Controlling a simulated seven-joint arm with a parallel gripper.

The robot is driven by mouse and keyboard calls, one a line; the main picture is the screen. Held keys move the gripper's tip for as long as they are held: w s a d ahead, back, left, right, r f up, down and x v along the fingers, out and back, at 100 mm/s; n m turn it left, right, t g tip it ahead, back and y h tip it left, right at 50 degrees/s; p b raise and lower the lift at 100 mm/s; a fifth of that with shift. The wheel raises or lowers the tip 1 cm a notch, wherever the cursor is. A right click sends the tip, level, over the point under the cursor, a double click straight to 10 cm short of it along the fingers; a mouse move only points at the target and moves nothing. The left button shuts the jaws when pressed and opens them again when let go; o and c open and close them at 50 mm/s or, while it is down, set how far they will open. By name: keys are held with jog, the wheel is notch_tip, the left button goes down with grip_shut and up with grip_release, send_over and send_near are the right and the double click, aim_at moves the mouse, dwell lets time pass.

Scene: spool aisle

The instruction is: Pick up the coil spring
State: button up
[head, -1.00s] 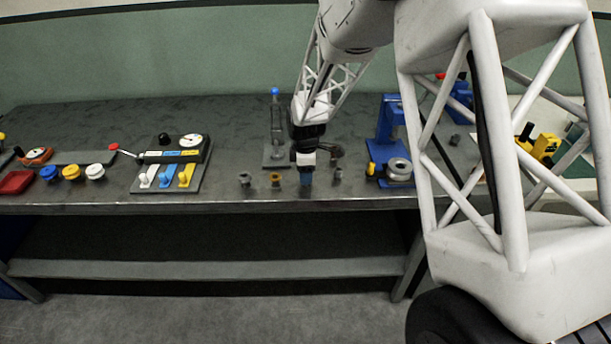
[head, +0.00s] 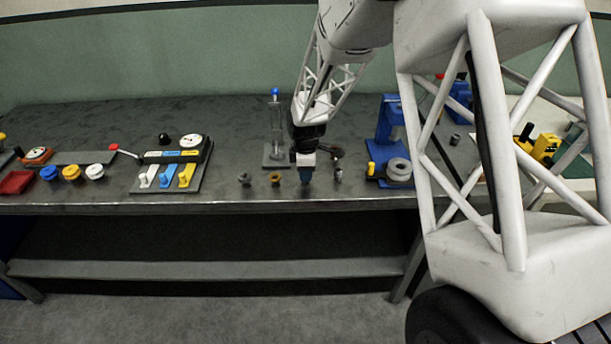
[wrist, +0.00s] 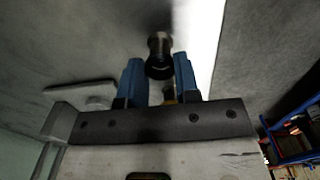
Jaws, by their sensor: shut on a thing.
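My gripper (head: 306,176) points down over the front part of the grey workbench, in a row of small parts. In the wrist view its two blue fingers (wrist: 158,76) are closed on a small dark, round part that I take to be the coil spring (wrist: 159,55). It sits between the fingertips, and its windings are not clear. In the head view the fingers hide it. I cannot tell whether it touches the bench.
Close to the left of my gripper stand a brass part (head: 275,178) and a dark grey part (head: 244,179). A small grey part (head: 338,175) stands close to the right. A clear post with a blue ball (head: 275,92) rises behind. A blue press (head: 388,138) stands further right.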

jog(key=shift+r, duration=0.1)
jog(key=shift+r, duration=0.75)
notch_tip(320, 180, up, 2)
jog(key=shift+r, duration=0.1)
jog(key=s+d+r, duration=0.1)
jog(key=s+d, duration=0.2)
jog(key=s, duration=1.2)
jog(key=shift+s+d, duration=0.2)
jog(key=shift+s, duration=0.1)
dwell(0.8)
jog(key=w+a+r, duration=0.1)
jog(key=w+a, duration=0.3)
jog(key=w, duration=0.5)
jog(key=w+a+r, duration=0.2)
jog(key=w+a, duration=0.2)
jog(key=w, duration=0.6)
jog(key=w+a+r, duration=0.1)
jog(key=w+a, duration=0.4)
jog(key=w, duration=0.4)
jog(key=shift+w+r, duration=0.15)
jog(key=shift+w, duration=0.15)
jog(key=shift+f, duration=0.25)
